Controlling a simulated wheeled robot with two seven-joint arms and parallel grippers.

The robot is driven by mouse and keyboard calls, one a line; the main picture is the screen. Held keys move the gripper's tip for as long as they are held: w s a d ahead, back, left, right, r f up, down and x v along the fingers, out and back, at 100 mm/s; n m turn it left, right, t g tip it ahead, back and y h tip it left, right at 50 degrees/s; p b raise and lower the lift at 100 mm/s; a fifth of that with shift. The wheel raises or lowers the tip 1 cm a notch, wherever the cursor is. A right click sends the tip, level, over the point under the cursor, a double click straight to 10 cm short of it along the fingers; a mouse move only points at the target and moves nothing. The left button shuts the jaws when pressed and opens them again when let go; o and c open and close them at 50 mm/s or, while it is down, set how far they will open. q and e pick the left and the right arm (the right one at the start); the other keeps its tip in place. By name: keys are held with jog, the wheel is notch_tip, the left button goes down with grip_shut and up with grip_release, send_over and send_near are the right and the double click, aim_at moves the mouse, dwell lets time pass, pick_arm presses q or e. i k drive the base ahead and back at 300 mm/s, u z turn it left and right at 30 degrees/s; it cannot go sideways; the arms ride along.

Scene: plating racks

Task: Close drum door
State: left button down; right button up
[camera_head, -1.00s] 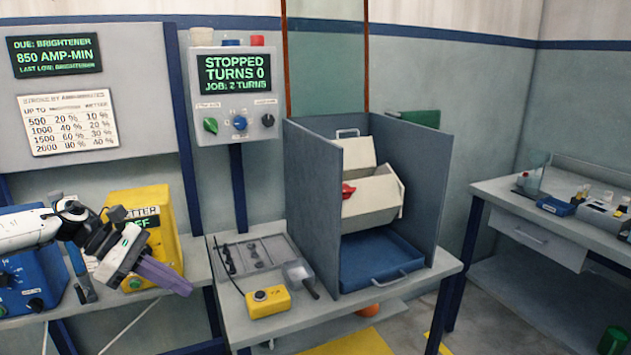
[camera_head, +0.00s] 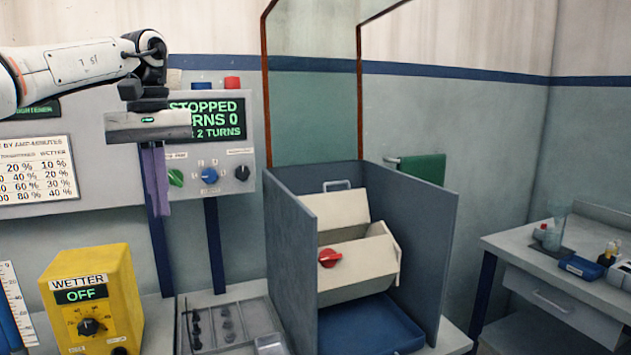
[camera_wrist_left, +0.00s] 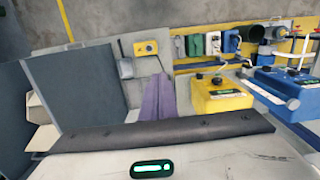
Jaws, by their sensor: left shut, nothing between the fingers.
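The cream drum (camera_head: 358,268) sits inside a grey open-topped housing (camera_head: 292,262), with a red knob (camera_head: 330,257) on its front. A cream panel with a handle, seemingly the drum door (camera_head: 343,208), stands tilted up behind the drum body, apart from its front. My left gripper (camera_head: 157,210) is shut and empty, its purple fingers pointing down in front of the control box, left of and above the housing. The fingers also show in the left wrist view (camera_wrist_left: 160,100). My right gripper is not in view.
A control box (camera_head: 215,150) reads STOPPED, TURNS 0. A raised clear screen (camera_head: 315,110) stands behind the housing. A blue tray (camera_head: 370,325) lies under the drum. A yellow wetter box (camera_head: 92,300) and a grey parts tray (camera_head: 228,320) stand left. Space above the housing is free.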

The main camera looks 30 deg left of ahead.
aim_at(337, 209)
jog(key=i, duration=1.45)
